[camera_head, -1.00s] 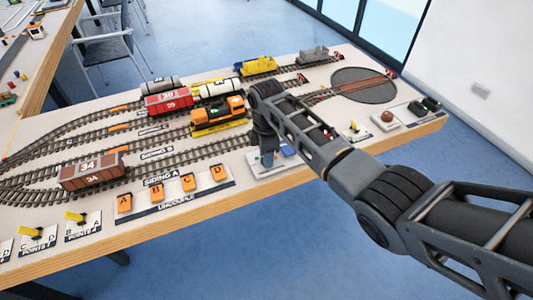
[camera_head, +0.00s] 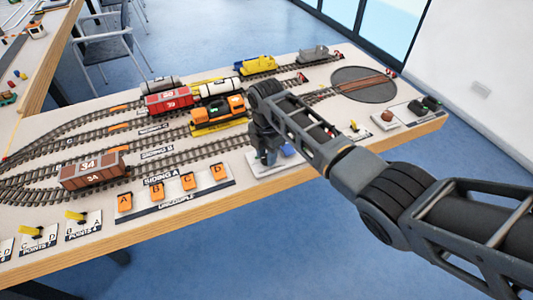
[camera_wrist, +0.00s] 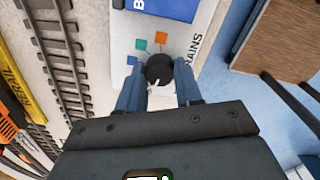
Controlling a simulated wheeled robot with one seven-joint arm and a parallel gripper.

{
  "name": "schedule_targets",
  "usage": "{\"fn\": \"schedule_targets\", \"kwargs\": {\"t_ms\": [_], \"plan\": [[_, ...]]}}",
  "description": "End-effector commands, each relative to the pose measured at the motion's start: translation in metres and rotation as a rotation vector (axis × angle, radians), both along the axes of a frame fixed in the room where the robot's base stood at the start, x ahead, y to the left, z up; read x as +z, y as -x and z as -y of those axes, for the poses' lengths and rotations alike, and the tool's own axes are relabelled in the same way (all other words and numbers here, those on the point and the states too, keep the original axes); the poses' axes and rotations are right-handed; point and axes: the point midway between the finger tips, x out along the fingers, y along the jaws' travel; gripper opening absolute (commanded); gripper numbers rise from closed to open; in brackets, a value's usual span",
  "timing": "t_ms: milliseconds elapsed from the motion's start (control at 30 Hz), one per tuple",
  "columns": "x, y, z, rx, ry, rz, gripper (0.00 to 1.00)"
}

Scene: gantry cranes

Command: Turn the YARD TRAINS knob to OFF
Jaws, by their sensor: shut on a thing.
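The YARD TRAINS knob (camera_wrist: 159,67) is round and black and sits on a white panel (camera_wrist: 190,20). The end of its label, reading "AINS", shows at the right. Orange, teal and blue squares lie around the knob's far and left side. My gripper (camera_wrist: 158,74) is shut on the knob, one finger on each side of it. In the head view my gripper (camera_head: 266,152) points down at the panel (camera_head: 272,170) near the table's front edge, and the knob is hidden behind it. I cannot tell which square the knob's pointer faces.
Rails and an orange locomotive (camera_head: 218,110) lie left of my gripper. Orange uncouple buttons (camera_head: 172,192) stand to the front left. A dark turntable (camera_head: 364,85) is at the back right. The table's wooden front edge (camera_head: 200,211) is close by.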

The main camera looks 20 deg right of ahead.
Motion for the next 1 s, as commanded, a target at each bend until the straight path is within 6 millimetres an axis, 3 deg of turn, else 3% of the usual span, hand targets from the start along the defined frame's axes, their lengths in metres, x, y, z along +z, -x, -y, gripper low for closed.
{"fn": "schedule_targets", "kwargs": {"t_ms": [367,400,600,667,1000], "plan": [[0.0002,0.0,-0.0004,0.004,-0.001,0.0,0.04],[0.0002,0.0,-0.0004,0.004,-0.001,0.0,0.36],[0.0002,-0.0001,-0.0004,0.004,0.0,0.0,0.55],[0.0002,-0.0001,-0.0003,0.004,0.0,0.0,0.6],[0.0075,-0.001,-0.0003,0.004,0.0,0.003,0.6]]}}
